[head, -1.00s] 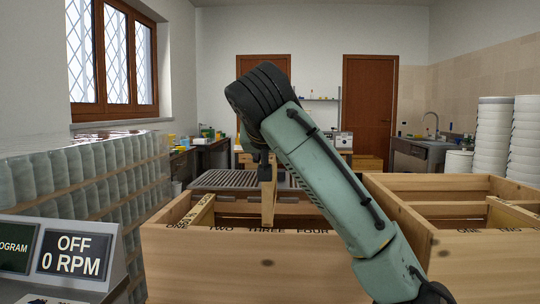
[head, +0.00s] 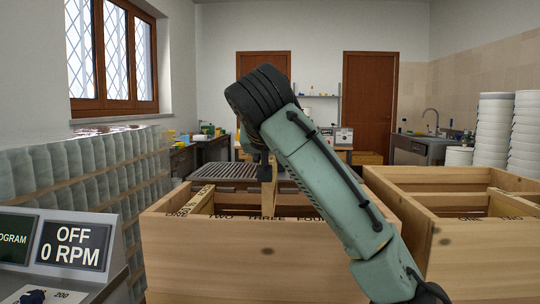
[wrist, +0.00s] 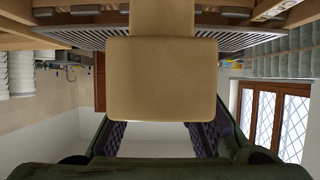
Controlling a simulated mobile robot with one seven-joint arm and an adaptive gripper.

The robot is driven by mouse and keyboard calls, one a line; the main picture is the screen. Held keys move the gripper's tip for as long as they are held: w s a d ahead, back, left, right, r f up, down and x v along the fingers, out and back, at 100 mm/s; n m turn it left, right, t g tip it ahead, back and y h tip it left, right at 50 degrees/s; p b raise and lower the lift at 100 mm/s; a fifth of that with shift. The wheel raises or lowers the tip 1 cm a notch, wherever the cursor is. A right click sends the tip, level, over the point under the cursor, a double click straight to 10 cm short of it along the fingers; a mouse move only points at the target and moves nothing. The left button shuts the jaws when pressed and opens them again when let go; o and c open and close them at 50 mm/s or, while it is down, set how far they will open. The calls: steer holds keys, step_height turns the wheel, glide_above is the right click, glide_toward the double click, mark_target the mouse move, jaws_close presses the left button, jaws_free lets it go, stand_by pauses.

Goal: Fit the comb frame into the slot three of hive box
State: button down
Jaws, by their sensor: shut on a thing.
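The comb frame (head: 267,193) is pale wood and hangs edge-on in my gripper (head: 264,164). The gripper is shut on its upper end. In the wrist view my gripper (wrist: 160,133) has its dark fingers on both sides of the frame's broad tan end (wrist: 160,80). The hive box (head: 250,255) is an open wooden box with ONE, TWO, THREE and FOUR along its front rim. The comb frame stands in line with THREE, and its lower part is hidden behind the front rim. Whether it touches the slot cannot be seen.
Another wooden frame (head: 202,198) sits in the hive box near ONE. A second open box (head: 470,240) stands close on the right. A grey slatted grate (head: 225,171) lies behind. Stacked jars (head: 70,180) and a control panel reading OFF 0 RPM (head: 73,245) are on the left.

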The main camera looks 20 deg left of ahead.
mark_target(266, 197)
steer(key=shift+f+b, duration=4)
steer(key=shift+f, duration=1.5)
steer(key=c, duration=1.3)
jaws_free()
steer(key=v, duration=1.2)
steer(key=shift+s, duration=0.1)
steer(key=shift+a, duration=0.1)
